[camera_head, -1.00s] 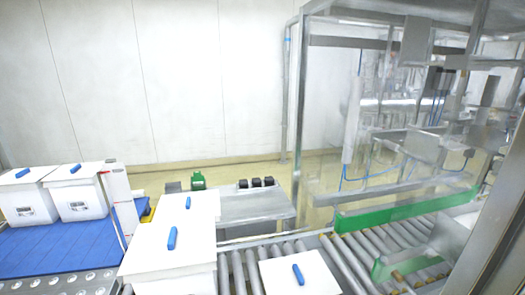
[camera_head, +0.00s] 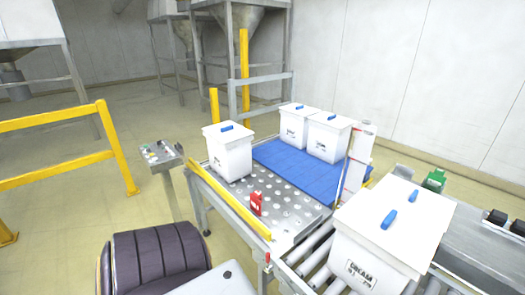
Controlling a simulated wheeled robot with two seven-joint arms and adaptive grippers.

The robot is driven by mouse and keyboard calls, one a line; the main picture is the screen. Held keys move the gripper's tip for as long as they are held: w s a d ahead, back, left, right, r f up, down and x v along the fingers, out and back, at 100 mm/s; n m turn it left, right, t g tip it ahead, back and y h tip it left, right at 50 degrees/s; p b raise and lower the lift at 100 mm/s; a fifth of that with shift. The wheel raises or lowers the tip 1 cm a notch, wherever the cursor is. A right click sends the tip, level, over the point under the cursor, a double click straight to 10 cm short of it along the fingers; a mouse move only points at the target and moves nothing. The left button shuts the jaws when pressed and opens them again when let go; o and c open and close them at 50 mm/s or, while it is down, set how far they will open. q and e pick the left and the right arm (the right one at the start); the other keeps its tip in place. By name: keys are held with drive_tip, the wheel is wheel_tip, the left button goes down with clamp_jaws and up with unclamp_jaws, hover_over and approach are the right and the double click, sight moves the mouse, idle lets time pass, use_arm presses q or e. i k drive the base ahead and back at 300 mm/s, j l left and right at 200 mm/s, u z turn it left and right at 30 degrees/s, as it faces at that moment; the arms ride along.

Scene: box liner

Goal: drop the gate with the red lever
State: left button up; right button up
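A small red upright piece (camera_head: 256,203) stands on the metal ball table, near its front edge; I cannot tell if it is the lever. A smaller red part (camera_head: 267,257) sits lower, at the corner of the table frame by the rollers. A tall white panel with red marks (camera_head: 354,165) stands upright between the blue belt and the roller conveyor; it looks like a raised gate. Neither of my grippers shows in the head view.
A white lidded box (camera_head: 230,158) stands on the ball table (camera_head: 290,205). Two more stand on the blue belt (camera_head: 285,162). White boxes labelled cream (camera_head: 375,250) stand on the rollers. A control panel (camera_head: 160,154) and yellow railing (camera_head: 60,165) are left, with open floor between.

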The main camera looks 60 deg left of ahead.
sight(268, 269)
drive_tip(key=u, duration=0.45)
drive_tip(key=j+u, duration=0.1)
drive_tip(key=u, duration=0.3)
drive_tip(key=i+u, duration=0.1)
drive_tip(key=u, duration=0.35)
drive_tip(key=j+u, duration=0.1)
drive_tip(key=u, duration=0.35)
drive_tip(key=k+l, duration=0.4)
